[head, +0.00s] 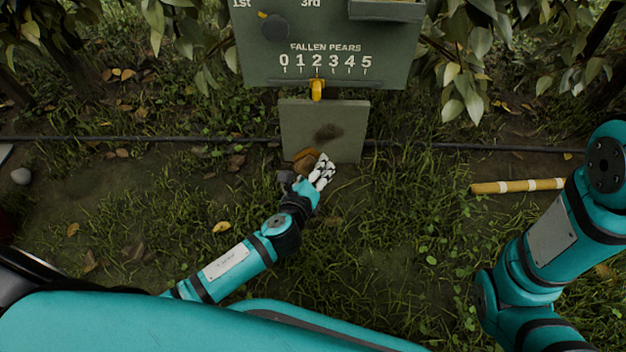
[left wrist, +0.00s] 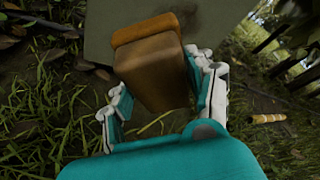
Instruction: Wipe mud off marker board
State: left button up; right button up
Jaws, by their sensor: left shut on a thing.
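The marker board (head: 296,125) is a small grey-green panel below the larger green sign. A dark mud smudge (head: 328,132) sits right of its middle in the head view. Part of the smudge (left wrist: 208,18) shows beyond the wiper there. My right gripper is out of view.
The green sign (head: 400,68) carries a "Fallen pears" scale with a yellow pointer (head: 317,89). A dark hose (head: 440,147) runs across the ground behind the board. A yellow-and-white stick (head: 517,186) lies in the grass at right. Leafy branches hang on both sides.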

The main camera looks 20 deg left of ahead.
pick_arm(q)
jog(key=shift+w+a+b, duration=0.2)
jog(key=shift+w+a, duration=0.05)
jog(key=shift+w, duration=0.55)
jog(key=shift+w+a+b, duration=0.2)
jog(key=shift+w, duration=0.65)
jog(key=shift+w+a+b, duration=0.2)
jog(key=shift+w+a, duration=0.05)
jog(key=shift+w, duration=0.65)
jog(key=shift+w+a, duration=0.3)
jog(key=shift+w, duration=0.6)
